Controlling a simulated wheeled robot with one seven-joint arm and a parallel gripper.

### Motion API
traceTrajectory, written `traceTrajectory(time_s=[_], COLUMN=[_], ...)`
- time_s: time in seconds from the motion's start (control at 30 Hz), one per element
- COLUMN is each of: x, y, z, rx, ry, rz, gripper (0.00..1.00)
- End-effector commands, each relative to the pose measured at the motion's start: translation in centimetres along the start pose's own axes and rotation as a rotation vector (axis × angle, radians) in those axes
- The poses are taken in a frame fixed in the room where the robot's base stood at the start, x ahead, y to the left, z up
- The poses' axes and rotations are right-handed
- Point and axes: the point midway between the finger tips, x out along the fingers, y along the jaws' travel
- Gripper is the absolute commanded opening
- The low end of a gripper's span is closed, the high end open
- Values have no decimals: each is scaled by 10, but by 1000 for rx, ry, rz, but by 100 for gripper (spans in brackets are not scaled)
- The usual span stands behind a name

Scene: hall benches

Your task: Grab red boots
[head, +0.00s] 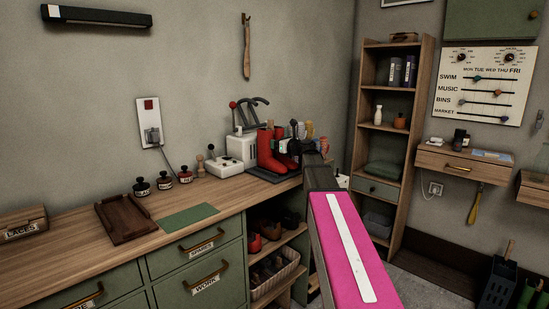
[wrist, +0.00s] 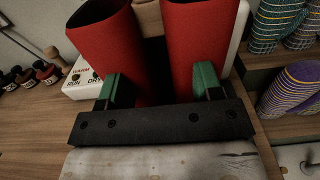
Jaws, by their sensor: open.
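The pair of red boots (head: 270,150) stands upright on a dark mat on the wooden bench, beside a white machine. In the wrist view the two boot shafts (wrist: 198,45) rise side by side just beyond my gripper (wrist: 158,84). My gripper is open, with one green-padded finger overlapping each shaft in the picture. I cannot tell whether the pads touch the boots. The lower parts of the boots are hidden by my gripper in the wrist view. In the head view my arm comes in from the right, and its end hides part of the boots' right side.
The white machine (head: 242,148) with a lever stands left of the boots. Patterned rolled items (wrist: 290,88) stand to the right in the wrist view. Small dark pots (head: 164,183), a brown tray (head: 127,218) and a green mat (head: 188,217) lie farther left on the bench.

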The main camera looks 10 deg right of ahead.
Motion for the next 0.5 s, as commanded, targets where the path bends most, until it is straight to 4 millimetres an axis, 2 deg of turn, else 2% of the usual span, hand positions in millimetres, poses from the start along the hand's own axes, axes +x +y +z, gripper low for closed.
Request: traceTrajectory(time_s=[0.03, 0.1, 0.3, 0.33, 0.5], x=[8, 12, 12, 12, 12], y=[-2, -1, 0, 0, 0], z=[0, 0, 0, 0, 0], rx=[0, 0, 0, 0, 0], ry=[0, 0, 0, 0, 0], rz=[0, 0, -1, -1, -1], gripper=[59, 59, 59, 56, 1])
